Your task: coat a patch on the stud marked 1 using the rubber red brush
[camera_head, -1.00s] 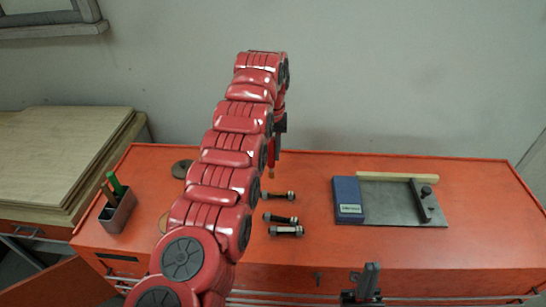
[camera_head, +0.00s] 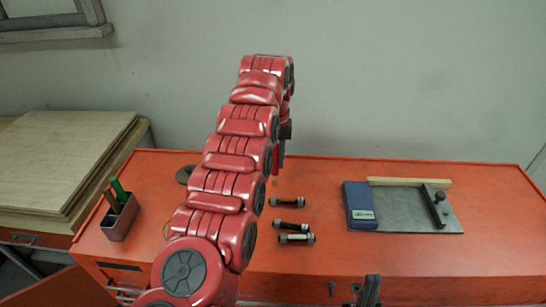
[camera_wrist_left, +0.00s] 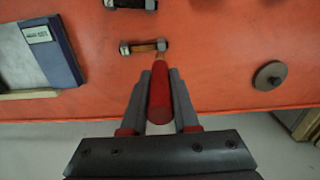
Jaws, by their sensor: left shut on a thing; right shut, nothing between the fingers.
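My left gripper (camera_wrist_left: 158,100) is shut on the red brush (camera_wrist_left: 159,90), which has a red handle and a pale tip. In the left wrist view the tip lies at the right end of the nearest stud (camera_wrist_left: 143,47); I cannot tell whether they touch. In the head view my left gripper (camera_head: 284,140) is partly hidden by my red arm, behind the three studs. These are a far stud (camera_head: 287,203), a middle stud (camera_head: 289,229) and a near stud (camera_head: 297,239). No number is readable on them. My right gripper (camera_head: 369,292) is shut and empty at the front edge.
A blue box (camera_head: 359,205) and a grey plate (camera_head: 405,215) with a wooden strip (camera_head: 410,182) stand to the right. A metal holder (camera_head: 119,218) with handles stands at left. A round disc (camera_wrist_left: 269,75) lies on the orange table (camera_head: 490,215). The table between studs and box is clear.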

